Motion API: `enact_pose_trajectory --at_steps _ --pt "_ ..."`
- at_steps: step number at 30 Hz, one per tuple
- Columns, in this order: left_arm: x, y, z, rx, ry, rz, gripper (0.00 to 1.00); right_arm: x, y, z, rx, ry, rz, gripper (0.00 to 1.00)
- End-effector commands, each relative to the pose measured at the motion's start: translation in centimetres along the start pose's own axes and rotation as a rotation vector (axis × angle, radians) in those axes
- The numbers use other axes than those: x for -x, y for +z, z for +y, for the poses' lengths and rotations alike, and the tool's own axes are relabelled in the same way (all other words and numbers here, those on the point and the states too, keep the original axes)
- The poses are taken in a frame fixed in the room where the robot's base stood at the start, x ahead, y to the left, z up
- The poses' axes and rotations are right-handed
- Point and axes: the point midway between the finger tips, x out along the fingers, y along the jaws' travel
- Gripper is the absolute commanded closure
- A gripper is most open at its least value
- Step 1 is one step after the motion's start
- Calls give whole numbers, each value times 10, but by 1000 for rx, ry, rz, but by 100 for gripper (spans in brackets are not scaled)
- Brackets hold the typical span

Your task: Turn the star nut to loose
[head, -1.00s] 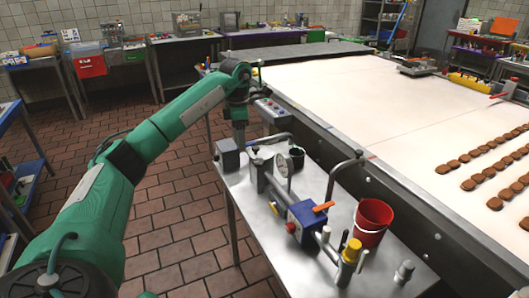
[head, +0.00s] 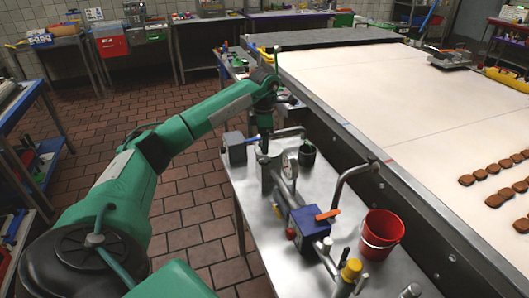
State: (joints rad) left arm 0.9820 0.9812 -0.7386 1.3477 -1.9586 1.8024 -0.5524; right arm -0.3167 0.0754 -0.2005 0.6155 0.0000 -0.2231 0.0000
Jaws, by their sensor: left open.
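A pump assembly stands on the steel side table. It has a blue box (head: 308,222) with an orange lever (head: 328,214), steel pipes, a round gauge (head: 292,169) and a steel upright cylinder (head: 266,168). A red knob (head: 290,233) and a yellow cap (head: 351,269) sit on its near side. I cannot pick out the star nut for certain; it may be small or hidden. My left gripper (head: 265,148) points down at the top of the steel cylinder, beside the gauge. It is open, though its fingers are small in the picture. My right gripper is out of view.
A red bucket (head: 381,233), a dark cup (head: 307,155) and a grey box (head: 235,149) stand on the steel table (head: 250,210). A curved pipe (head: 355,166) rises near the bucket. The white conveyor (head: 400,110) with brown biscuits lies behind. Tiled floor is clear at left.

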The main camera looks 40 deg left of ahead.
Motion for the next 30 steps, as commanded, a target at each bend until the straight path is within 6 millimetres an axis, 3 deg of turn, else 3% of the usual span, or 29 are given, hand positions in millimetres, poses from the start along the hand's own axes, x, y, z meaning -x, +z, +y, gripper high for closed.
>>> enact_pose_trajectory --at_steps 9,22,29,30 --pt "-51 0 0 -1 -1 0 36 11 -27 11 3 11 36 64" --pt "-62 0 0 0 1 -1 36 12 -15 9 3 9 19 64" --pt "-62 0 0 0 1 -1 79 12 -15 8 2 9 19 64" --pt "-62 0 0 0 1 -1 80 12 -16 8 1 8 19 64"
